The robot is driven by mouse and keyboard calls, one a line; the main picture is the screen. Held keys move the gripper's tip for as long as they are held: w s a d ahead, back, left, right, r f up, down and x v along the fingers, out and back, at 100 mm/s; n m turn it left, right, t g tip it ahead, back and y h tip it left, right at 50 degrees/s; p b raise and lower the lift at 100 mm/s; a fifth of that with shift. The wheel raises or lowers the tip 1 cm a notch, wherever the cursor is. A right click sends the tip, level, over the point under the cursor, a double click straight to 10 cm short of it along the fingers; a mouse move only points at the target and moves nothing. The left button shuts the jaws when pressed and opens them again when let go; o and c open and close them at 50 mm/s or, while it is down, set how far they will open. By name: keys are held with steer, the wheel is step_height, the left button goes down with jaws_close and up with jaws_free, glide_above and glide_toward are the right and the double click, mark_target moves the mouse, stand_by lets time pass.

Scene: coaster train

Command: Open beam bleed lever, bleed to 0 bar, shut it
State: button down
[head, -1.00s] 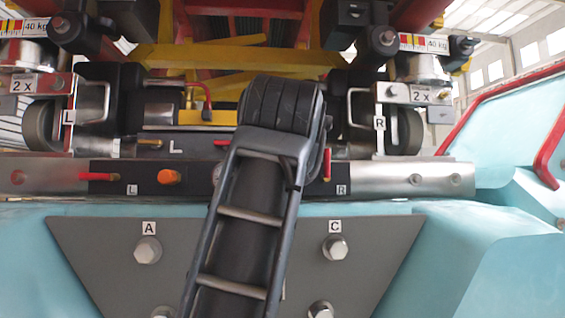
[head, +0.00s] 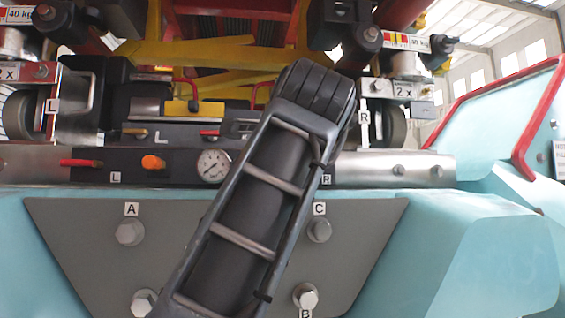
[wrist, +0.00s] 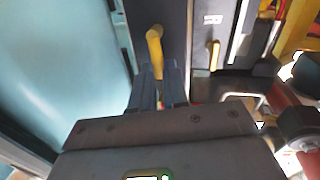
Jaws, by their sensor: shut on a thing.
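The dark beam panel (head: 130,177) runs across the head view, with a round pressure gauge (head: 213,165) on it. The gauge needle is too small to read. An orange knob (head: 153,162) and a red lever (head: 80,163) stand left of the gauge. My forearm hides the panel to the right of the gauge, and my gripper with it. In the wrist view my gripper (wrist: 159,88) is shut on the lower end of an orange-yellow lever (wrist: 155,48) in front of the dark panel. I cannot tell for sure whether it is the bleed lever.
A second yellow handle (wrist: 214,55) stands close to the right in the wrist view. A grey plate (head: 85,235) with several bolts is below the beam. Pale blue bodywork (head: 480,240) lies below and right. Metal brackets and a red rail (head: 530,130) are around.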

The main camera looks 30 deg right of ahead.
steer(key=shift+d+f+m, duration=0.1)
steer(key=shift+f+m, duration=0.15)
steer(key=shift+m, duration=0.15)
stand_by(0.3)
steer(key=c, duration=1.1)
jaws_free()
steer(key=shift+c, duration=0.2)
steer(key=shift+s, duration=0.15)
steer(key=b+v, duration=0.1)
steer(key=v, duration=0.6)
steer(key=shift+s+r, duration=0.1)
steer(key=shift+s, duration=0.2)
steer(key=shift+s, duration=0.1)
